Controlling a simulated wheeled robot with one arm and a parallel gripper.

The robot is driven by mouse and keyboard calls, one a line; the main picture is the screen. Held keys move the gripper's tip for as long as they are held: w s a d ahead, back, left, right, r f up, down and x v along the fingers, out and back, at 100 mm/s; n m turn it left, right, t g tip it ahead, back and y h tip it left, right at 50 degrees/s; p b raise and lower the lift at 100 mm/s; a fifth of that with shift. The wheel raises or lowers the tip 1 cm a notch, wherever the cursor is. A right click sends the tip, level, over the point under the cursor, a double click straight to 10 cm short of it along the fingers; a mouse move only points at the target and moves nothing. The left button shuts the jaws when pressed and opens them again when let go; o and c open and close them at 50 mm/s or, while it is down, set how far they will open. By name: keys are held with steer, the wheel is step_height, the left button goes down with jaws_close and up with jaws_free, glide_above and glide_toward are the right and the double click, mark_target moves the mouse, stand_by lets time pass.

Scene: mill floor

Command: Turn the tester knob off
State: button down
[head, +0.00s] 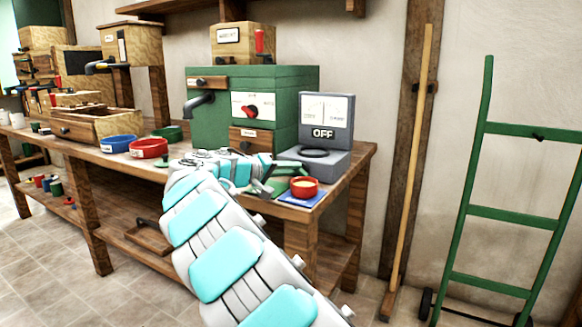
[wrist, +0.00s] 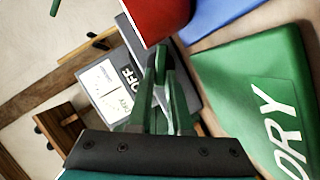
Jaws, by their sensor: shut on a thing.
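The grey tester (head: 325,112) stands at the right end of the bench, with a white dial and the word OFF on its face. It also shows, tilted, in the wrist view (wrist: 105,97). A dark round part (head: 316,153) sits on its base; I cannot tell whether this is the knob. My gripper (head: 284,184) is in front of the tester. Its green fingers are close together in the wrist view (wrist: 160,55), shut at a red cup (wrist: 157,14). In the head view the cup (head: 304,188) holds something yellow and is over a blue mat (head: 301,200).
A green mat marked DRY (wrist: 255,95) lies beside the blue mat. A green machine (head: 290,90) with a red knob (head: 250,112) stands left of the tester. Blue (head: 118,145) and red (head: 149,149) bowls are further left. A green hand truck (head: 515,213) leans at right.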

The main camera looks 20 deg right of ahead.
steer(key=shift+f, duration=0.1)
stand_by(0.5)
steer(key=c, duration=0.8)
jaws_free()
steer(key=shift+c, duration=0.2)
steer(key=shift+a, duration=0.15)
